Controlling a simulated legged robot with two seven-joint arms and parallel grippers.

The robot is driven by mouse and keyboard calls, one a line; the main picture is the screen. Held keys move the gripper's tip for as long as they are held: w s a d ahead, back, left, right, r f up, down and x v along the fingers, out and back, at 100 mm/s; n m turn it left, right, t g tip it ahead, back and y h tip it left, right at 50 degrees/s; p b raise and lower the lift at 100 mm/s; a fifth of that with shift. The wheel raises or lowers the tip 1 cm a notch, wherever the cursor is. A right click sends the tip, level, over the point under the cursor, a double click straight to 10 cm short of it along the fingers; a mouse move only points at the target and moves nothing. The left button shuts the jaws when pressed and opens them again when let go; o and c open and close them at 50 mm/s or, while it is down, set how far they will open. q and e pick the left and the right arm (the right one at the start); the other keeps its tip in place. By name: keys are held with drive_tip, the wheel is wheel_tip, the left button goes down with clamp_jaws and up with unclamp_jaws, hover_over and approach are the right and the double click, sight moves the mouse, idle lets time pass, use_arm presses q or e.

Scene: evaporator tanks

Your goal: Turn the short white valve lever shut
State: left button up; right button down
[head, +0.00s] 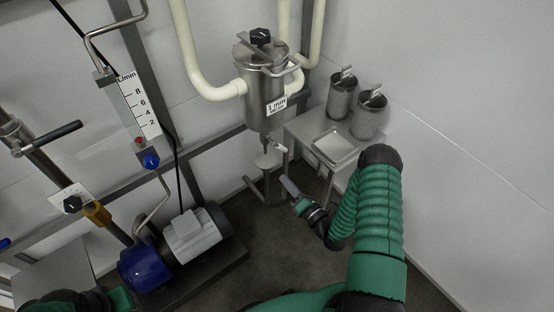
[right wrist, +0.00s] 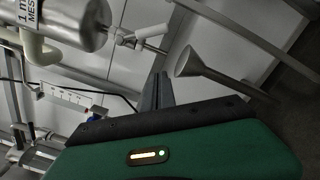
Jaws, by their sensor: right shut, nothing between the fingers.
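The short white valve lever (head: 279,149) sits on a small valve under the steel strainer vessel (head: 262,100). It points right and slightly down in the head view. In the right wrist view the white lever (right wrist: 150,31) lies beyond my fingertips, beside the vessel's bottom outlet. My right gripper (head: 288,186) is shut and empty, below and slightly right of the lever and apart from it. Its closed fingers also show in the right wrist view (right wrist: 158,88). Part of my left arm shows at the lower left of the head view; its gripper is not visible.
A funnel-topped drain pipe (head: 268,160) stands right under the valve; the funnel (right wrist: 190,64) is close to my fingers. A steel table (head: 308,130) with a tray (head: 336,147) and mesh baskets (head: 368,117) stands right. A motor pump (head: 188,238) and flowmeter (head: 138,108) are left.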

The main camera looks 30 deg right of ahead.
sight(279, 146)
drive_tip(key=w+d+r+b, duration=0.2)
drive_tip(key=w+d, duration=0.1)
drive_tip(key=w, duration=0.4)
drive_tip(key=shift+w+r+b, duration=0.15)
drive_tip(key=shift+w+b, duration=0.2)
drive_tip(key=shift+b, duration=0.05)
drive_tip(key=shift+d, duration=0.1)
